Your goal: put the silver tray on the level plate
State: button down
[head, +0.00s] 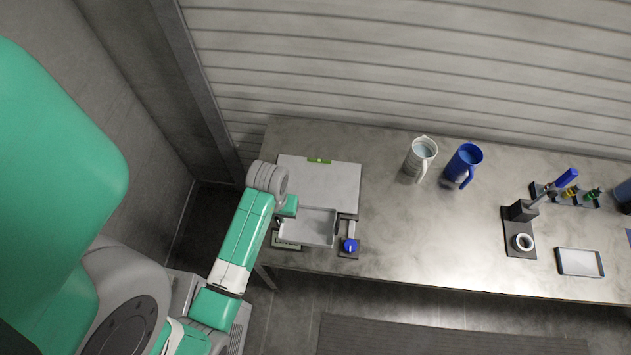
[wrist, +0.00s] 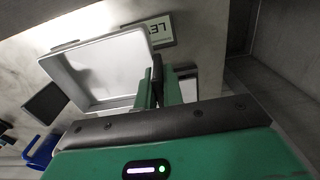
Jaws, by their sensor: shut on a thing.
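The silver tray (head: 309,228) is a shallow rectangle with a raised rim, and looks empty. My gripper (head: 287,213) is at its left side in the head view. In the wrist view my gripper (wrist: 158,88) is shut on the rim of the tray (wrist: 105,68). The level plate (head: 325,182) is a flat pale square with a green bubble level (head: 318,160) at its back edge. The tray is in front of the plate and slightly overlaps its front edge in the picture. I cannot tell the tray's height above the table.
A dark base with a blue knob (head: 349,245) stands close right of the tray. A lettered sign (head: 287,243) lies partly covered at the tray's front left. A white jug (head: 420,158) and a blue jug (head: 463,164) stand right of the plate. Bare table (head: 420,235) lies between.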

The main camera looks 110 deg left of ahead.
jog(key=shift+s+a+f, duration=0.7)
jog(key=shift+a+f, duration=0.1)
jog(key=shift+a, duration=1.7)
jog(key=shift+s+a+f, duration=0.75)
jog(key=shift+a, duration=1.75)
jog(key=shift+s+a+f, duration=0.7)
jog(key=shift+a+f, duration=0.1)
jog(key=shift+a, duration=1.7)
jog(key=shift+f, duration=0.1)
jog(key=c, duration=1.9)
grip_release()
jog(key=o, duration=0.4)
notch_tip(320, 180, up, 12)
jog(key=shift+r+p, duration=0.1)
jog(key=shift+p, duration=0.4)
